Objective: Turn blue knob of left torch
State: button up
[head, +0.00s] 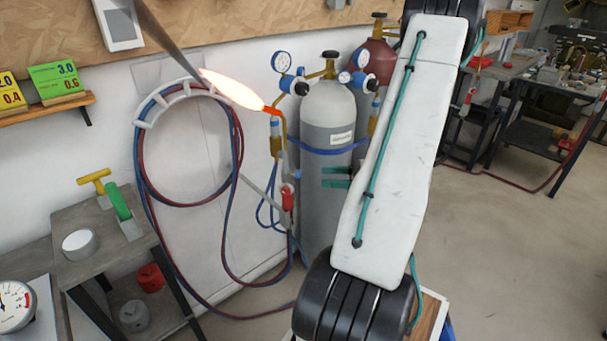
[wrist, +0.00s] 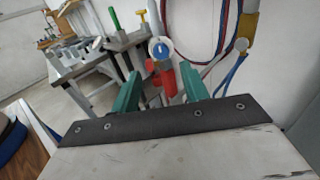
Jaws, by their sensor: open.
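The left torch (head: 277,147) hangs upright beside the grey cylinder, with an orange glowing tip and a bright flame pointing up and left. Its red valve part (head: 287,198) shows low on the handle. In the wrist view the round blue knob (wrist: 161,51) faces me, with red parts (wrist: 166,78) of the torch below it. My gripper (wrist: 161,72) is open, its green fingers apart. The knob appears between and just beyond the fingertips; I cannot tell whether they touch it. In the head view the green fingers (head: 336,177) show in front of the cylinder, right of the torch.
The grey cylinder (head: 327,115) and a dark red one (head: 376,55) stand by the wall. Red and blue hoses (head: 143,185) hang on a rack at left. A grey bench (head: 105,235) holds tools. A second torch (head: 373,112) is behind my arm. Floor at right is open.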

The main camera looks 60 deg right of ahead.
aim_at(297, 175)
jog(key=x, duration=0.7)
jog(key=shift+w+r, duration=0.15)
jog(key=shift+w, duration=0.25)
jog(key=shift+a, duration=0.1)
